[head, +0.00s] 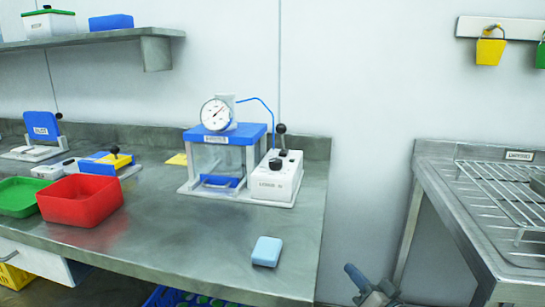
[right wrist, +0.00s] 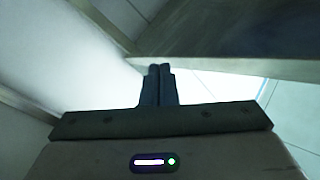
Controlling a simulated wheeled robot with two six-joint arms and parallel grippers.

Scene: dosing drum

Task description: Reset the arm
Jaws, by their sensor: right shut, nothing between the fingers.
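My right gripper (head: 352,272) shows at the bottom of the head view, low in the gap between the steel counter and the wire rack table. In the right wrist view its two dark fingers (right wrist: 159,70) are together, with nothing between them. Pale floor and wall and a table edge lie beyond the fingertips. My left gripper is in neither view.
The steel counter (head: 170,235) holds a red bin (head: 82,203), a green tray (head: 18,198), a blue-topped dosing device with a dial (head: 217,114), a white control box (head: 272,180) and a light blue block (head: 267,251). The rack table (head: 470,235) stands right.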

